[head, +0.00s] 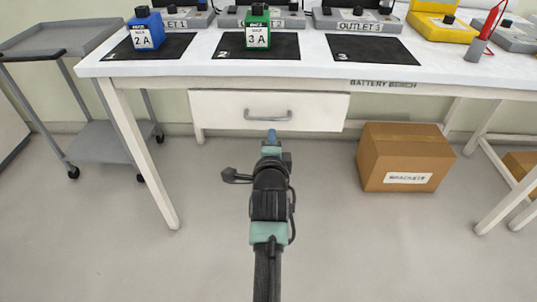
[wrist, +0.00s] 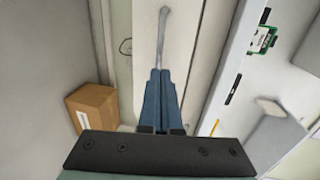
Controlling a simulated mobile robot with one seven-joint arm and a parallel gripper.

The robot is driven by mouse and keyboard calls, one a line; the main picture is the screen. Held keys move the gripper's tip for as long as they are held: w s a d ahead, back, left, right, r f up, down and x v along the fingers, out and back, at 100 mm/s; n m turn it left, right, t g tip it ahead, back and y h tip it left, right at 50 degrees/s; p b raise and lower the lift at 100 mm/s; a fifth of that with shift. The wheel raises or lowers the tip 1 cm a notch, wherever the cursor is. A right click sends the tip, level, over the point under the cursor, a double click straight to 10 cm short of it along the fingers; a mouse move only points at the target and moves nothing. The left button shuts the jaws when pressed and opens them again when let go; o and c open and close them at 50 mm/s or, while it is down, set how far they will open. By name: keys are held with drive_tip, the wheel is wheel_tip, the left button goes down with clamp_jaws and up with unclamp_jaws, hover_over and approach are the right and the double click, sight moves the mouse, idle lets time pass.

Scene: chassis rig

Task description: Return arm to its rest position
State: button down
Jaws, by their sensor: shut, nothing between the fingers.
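My arm reaches forward from the bottom centre of the head view. My gripper (head: 271,134) ends just below the drawer handle (head: 268,115) in that picture, in front of the bench. In the wrist view the two blue fingers of my gripper (wrist: 160,74) are together, with nothing between them. They point towards the grey handle (wrist: 165,30) on the pale drawer front (wrist: 180,45). The gap between the fingertips and the handle is hard to judge. The drawer (head: 215,110) looks closed.
The white battery bench (head: 440,72) carries a blue battery (head: 146,30) and a green battery (head: 258,30) on black mats; the third mat (head: 375,49) is bare. A cardboard box (head: 405,150) is on the floor at right, a grey cart (head: 60,40) at left. Floor around my arm is clear.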

drive_tip(key=shift+p+v, duration=0.95)
drive_tip(key=shift+v, duration=2.35)
drive_tip(key=s+r+n+t, duration=0.3)
drive_tip(key=r+n, duration=0.2)
drive_tip(key=r, duration=1)
drive_tip(key=s+r+n+t, duration=0.2)
drive_tip(key=r+n+t, duration=0.15)
drive_tip(key=r, duration=1.15)
drive_tip(key=s+d+r+n+t, duration=0.1)
drive_tip(key=s+r+n+t, duration=0.7)
drive_tip(key=s+r, duration=1.05)
wheel_tip(320, 180, up, 31)
drive_tip(key=w+n+g+p, duration=0.1)
drive_tip(key=w+g+p, duration=0.1)
drive_tip(key=p, duration=2.9)
drive_tip(key=shift+w+g, duration=0.35)
drive_tip(key=shift+d, duration=0.1)
